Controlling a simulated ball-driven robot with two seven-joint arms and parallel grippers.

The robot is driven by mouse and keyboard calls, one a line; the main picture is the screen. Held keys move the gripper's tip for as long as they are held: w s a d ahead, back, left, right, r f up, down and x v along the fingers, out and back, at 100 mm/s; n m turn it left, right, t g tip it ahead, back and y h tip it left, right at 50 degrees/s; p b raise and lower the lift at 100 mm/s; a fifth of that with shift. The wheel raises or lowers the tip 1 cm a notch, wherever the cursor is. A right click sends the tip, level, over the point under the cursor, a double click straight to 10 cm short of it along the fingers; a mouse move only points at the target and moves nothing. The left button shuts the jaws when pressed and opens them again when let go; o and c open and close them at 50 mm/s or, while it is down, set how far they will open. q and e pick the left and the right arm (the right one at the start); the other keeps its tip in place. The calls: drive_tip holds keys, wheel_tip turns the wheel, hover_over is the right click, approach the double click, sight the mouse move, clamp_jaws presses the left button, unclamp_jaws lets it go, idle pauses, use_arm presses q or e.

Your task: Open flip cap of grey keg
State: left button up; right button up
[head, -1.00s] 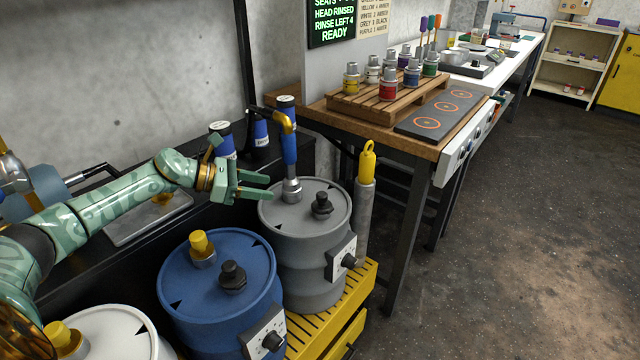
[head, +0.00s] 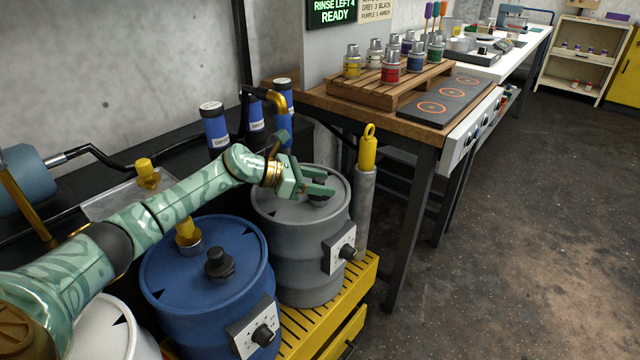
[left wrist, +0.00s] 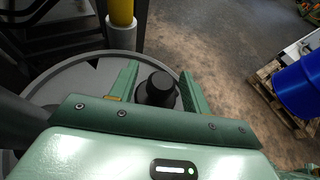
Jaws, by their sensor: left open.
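The grey keg (head: 290,245) stands on the yellow slatted platform, right of the blue keg. Its black cap (head: 318,201) on the lid is partly hidden by my left gripper (head: 320,184) in the head view. In the left wrist view the black cap (left wrist: 160,89) shows between the two open fingers of my left gripper (left wrist: 158,88), on the grey lid (left wrist: 70,82). The cap looks closed; I cannot tell whether the fingers touch it. My right gripper is in neither view.
The blue keg (head: 205,280) with yellow fitting (head: 187,232) stands left of the grey one. A grey post with a yellow looped top (head: 368,150) stands close on its right. The wooden bench (head: 400,122) is behind. Floor at right is clear.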

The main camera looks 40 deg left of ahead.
use_arm(q)
drive_tip(key=c, duration=1)
drive_tip(key=shift+r, duration=0.1)
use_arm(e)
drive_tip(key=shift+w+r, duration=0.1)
